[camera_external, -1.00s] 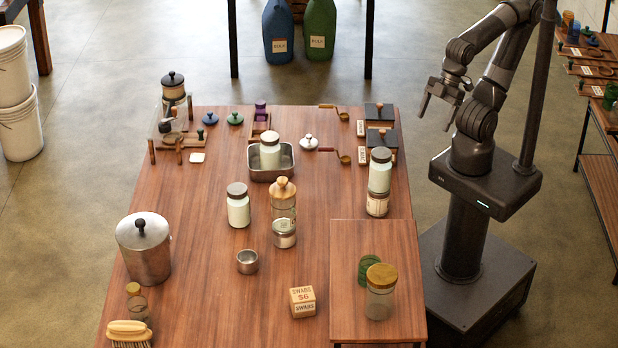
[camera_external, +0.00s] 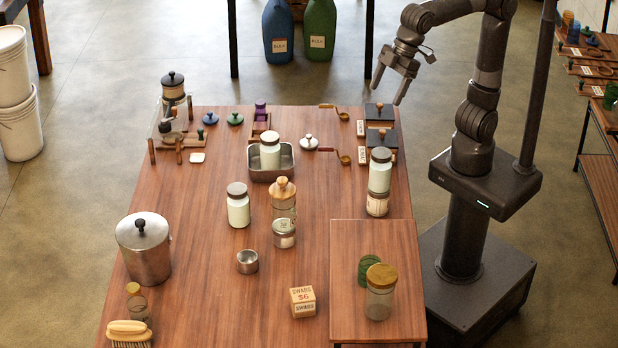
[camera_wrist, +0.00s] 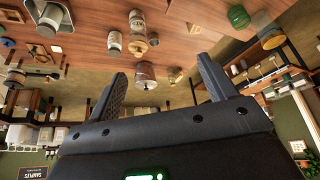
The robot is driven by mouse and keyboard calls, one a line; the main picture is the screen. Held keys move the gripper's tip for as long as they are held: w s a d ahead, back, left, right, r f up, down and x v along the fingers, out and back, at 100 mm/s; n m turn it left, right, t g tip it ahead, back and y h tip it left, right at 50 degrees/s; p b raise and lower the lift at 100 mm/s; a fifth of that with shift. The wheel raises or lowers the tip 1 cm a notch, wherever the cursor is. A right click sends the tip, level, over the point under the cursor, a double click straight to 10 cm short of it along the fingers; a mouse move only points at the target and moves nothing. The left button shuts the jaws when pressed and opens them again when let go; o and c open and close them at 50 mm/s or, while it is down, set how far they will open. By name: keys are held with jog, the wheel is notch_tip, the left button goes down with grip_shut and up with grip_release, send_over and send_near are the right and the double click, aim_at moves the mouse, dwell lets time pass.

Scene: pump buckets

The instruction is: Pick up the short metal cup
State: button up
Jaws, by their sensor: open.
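My gripper (camera_external: 388,97) is raised above the far right of the table, well away from the cup. It is open and empty, with its fingers pointing down. In the wrist view the two fingers of my gripper (camera_wrist: 161,69) are spread apart; I cannot surely pick out the cup there.
A lidded metal bucket (camera_external: 144,250) stands left of the cup. A white jar (camera_external: 238,206) is behind it and a swab box (camera_external: 302,302) is to its front right. A raised wooden board (camera_external: 345,290) holds a wooden-lidded jar (camera_external: 380,300). Table around the cup's front is clear.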

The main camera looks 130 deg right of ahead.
jog(key=w+d+r+m, duration=0.1)
jog(key=w+d, duration=0.2)
jog(key=w, duration=1)
jog(key=m+g+h, duration=0.1)
jog(key=m+g, duration=0.1)
jog(key=m, duration=0.2)
send_over(248, 258)
jog(key=a, duration=0.3)
jog(key=f, duration=4.1)
jog(key=shift+s+a+f, duration=0.2)
jog(key=shift+s+f, duration=0.05)
jog(key=shift+s, duration=0.05)
jog(key=shift+t, duration=0.4)
jog(key=shift+x, duration=3.2)
jog(key=shift+d, duration=0.1)
jog(key=c, duration=1.1)
